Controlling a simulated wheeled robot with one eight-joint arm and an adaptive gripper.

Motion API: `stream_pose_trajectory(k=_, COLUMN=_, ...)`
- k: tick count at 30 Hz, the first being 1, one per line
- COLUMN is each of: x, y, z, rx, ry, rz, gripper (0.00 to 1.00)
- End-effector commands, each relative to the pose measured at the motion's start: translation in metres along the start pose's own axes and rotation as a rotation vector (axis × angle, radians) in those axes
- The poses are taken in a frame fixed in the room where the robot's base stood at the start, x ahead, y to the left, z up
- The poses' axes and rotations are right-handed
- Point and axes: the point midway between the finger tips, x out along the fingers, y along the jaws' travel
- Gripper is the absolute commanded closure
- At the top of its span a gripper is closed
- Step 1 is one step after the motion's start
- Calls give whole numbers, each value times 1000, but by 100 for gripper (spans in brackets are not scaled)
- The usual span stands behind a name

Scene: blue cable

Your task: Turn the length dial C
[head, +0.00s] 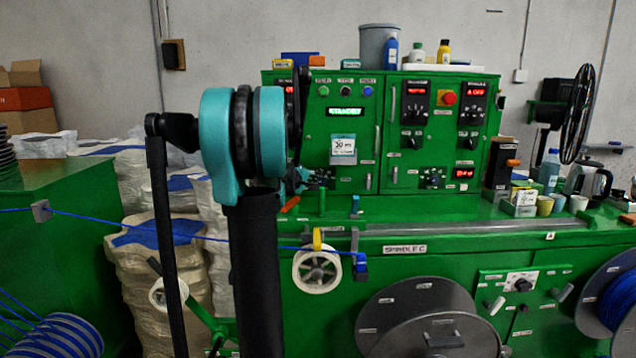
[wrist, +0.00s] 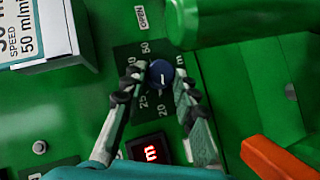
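A round dark blue dial (wrist: 160,74) with a white pointer line sits on a dark scale plate marked with numbers such as 20, 25 and 50 in the wrist view. My gripper (wrist: 160,84) has one fingertip on each side of this dial. The tips look very close to its rim; whether they press on it I cannot tell. No label naming the dial C is readable. In the head view my gripper (head: 304,180) is at the lower left of the green cabinet, and my arm hides part of that area.
A red-lit display (wrist: 150,150) is beside the dial, close to the fingers. A white speed card (wrist: 42,32) and an orange handle (wrist: 278,158) are nearby. A thick green bar (wrist: 235,18) crosses the top of the wrist view. Other dials (head: 433,180) are on the right cabinet.

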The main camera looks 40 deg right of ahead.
Motion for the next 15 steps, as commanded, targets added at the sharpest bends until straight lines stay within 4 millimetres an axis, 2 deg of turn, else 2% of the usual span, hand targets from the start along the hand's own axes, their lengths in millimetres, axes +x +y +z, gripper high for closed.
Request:
stream_pose_trajectory(k=1, x=0, y=0, z=0, rx=0, ry=0, rz=0, gripper=87)
stream_pose_trajectory(k=4, x=0, y=0, z=0, rx=0, ry=0, rz=0, gripper=99)
stream_pose_trajectory(k=15, x=0, y=2, z=0, rx=46, ry=1, rz=-38, gripper=100)
